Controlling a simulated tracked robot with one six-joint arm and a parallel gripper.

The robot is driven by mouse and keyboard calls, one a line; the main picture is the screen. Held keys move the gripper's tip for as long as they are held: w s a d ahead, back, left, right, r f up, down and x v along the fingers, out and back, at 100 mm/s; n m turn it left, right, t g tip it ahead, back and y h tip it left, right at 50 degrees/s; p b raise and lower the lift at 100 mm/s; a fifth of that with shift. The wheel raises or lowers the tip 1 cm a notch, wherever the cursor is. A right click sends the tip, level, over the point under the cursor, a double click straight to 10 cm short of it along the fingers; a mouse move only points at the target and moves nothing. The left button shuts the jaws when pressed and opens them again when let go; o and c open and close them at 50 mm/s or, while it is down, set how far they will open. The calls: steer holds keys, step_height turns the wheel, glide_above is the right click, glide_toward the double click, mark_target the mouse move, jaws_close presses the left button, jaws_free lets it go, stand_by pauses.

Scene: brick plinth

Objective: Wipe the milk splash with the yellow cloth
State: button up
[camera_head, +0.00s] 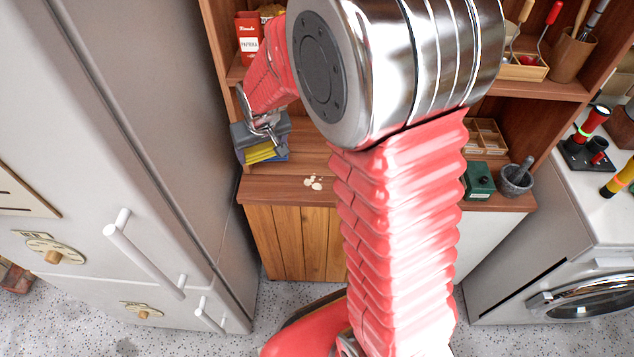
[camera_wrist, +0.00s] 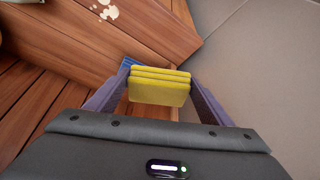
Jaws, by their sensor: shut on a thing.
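The folded yellow cloth (camera_wrist: 160,86) is between the two fingers of my gripper (camera_wrist: 158,92) in the wrist view. My gripper is shut on it. In the head view the gripper (camera_head: 262,148) is at the left end of the wooden counter, and the yellow cloth (camera_head: 259,153) shows below it. The milk splash (camera_head: 313,183) is a few pale blotches on the counter, to the right of the cloth and apart from it. The splash also shows at the top of the wrist view (camera_wrist: 109,11). Whether the cloth touches the counter I cannot tell.
A blue item (camera_wrist: 128,63) lies behind the cloth. A green box (camera_head: 479,181) and a mortar with pestle (camera_head: 516,178) stand at the counter's right. A paprika box (camera_head: 249,37) is on the shelf above. A tall grey fridge (camera_head: 130,130) bounds the left. The counter around the splash looks clear.

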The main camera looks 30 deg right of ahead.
stand_by(0.4)
steer(key=shift+d, duration=0.5)
steer(key=shift+s, duration=0.1)
